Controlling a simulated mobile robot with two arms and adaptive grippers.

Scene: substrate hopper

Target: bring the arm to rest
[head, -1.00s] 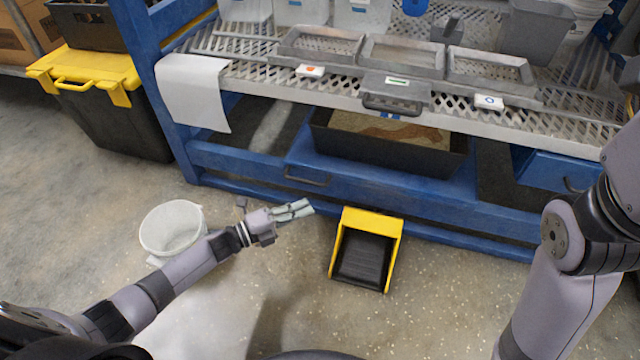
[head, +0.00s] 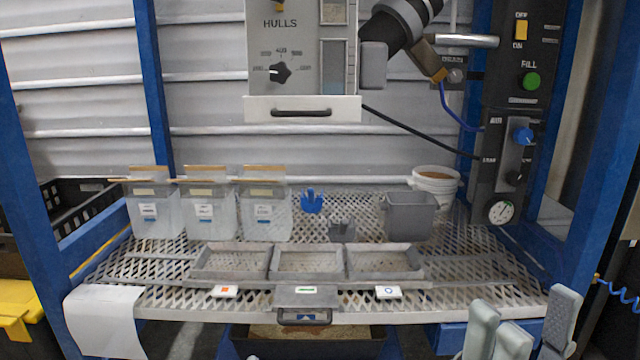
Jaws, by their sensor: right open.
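My right gripper (head: 528,318) shows at the lower right of the head view, in front of the shelf's right front edge. Its pale grey fingers point up and stand apart, with nothing between them. The rest of the right arm is below the picture.
A blue-framed station has a perforated metal shelf (head: 475,270). On it are three shallow trays (head: 308,262), clear bins (head: 210,215), a grey tub (head: 409,216) and a white bucket (head: 436,184). A hopper panel (head: 300,60) hangs above. A white sheet (head: 104,318) drapes at left.

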